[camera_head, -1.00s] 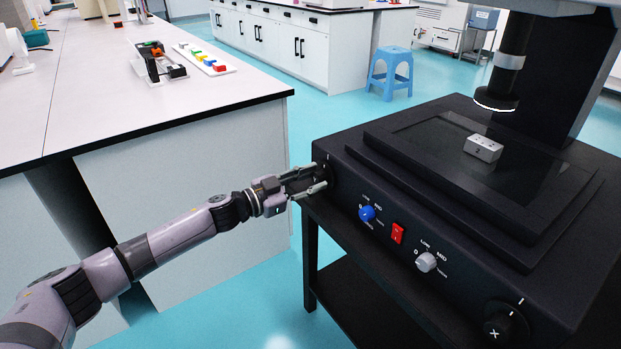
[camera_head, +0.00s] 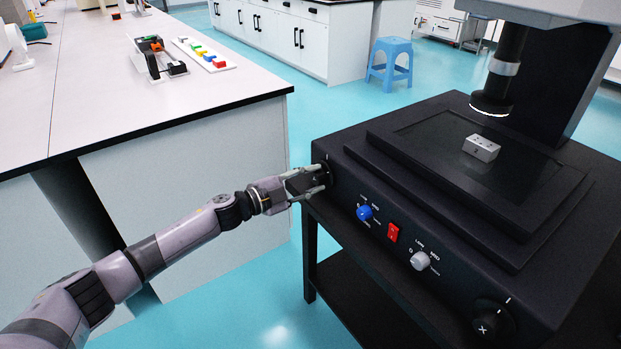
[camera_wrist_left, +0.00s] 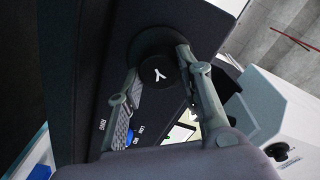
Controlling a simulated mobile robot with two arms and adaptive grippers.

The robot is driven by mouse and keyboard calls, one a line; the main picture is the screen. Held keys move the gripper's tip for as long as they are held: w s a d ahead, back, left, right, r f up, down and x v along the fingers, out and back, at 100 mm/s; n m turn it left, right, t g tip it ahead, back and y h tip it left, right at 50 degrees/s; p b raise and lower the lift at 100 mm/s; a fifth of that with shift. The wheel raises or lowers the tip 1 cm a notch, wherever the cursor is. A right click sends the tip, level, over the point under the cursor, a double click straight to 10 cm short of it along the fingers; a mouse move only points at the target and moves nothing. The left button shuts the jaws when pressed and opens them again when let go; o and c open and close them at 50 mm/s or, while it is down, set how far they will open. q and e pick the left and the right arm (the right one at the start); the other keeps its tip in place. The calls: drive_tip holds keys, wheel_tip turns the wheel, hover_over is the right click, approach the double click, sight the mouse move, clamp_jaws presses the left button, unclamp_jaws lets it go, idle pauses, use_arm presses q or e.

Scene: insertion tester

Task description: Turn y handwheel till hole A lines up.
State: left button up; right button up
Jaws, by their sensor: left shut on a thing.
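The black Y handwheel (camera_wrist_left: 153,72) sits on the left side of the tester and shows a white Y on its face in the left wrist view. My left gripper (camera_wrist_left: 157,66) is shut on it, with one finger on each side. In the head view the left gripper (camera_head: 323,180) reaches the same side of the tester and hides most of the wheel. A small light-grey block (camera_head: 481,149) with dark holes lies on the dark stage (camera_head: 440,150) under the lens (camera_head: 493,102). I cannot tell which hole is A. My right gripper is not in view.
The tester's front (camera_head: 450,285) carries a blue knob (camera_head: 364,213), a red switch (camera_head: 393,233), a grey knob (camera_head: 420,261) and a black X handwheel (camera_head: 492,327). A white bench (camera_head: 190,110) stands on the left, with open floor between.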

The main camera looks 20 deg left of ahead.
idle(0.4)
use_arm(q)
drive_tip(key=o, duration=1.2)
drive_tip(key=shift+c, duration=0.2)
drive_tip(key=shift+s+a, duration=0.1)
drive_tip(key=shift+s, duration=0.05)
drive_tip(key=v, duration=1.1)
drive_tip(key=shift+s+a, duration=0.2)
drive_tip(key=shift+s, duration=0.05)
drive_tip(key=shift+d+f, duration=0.1)
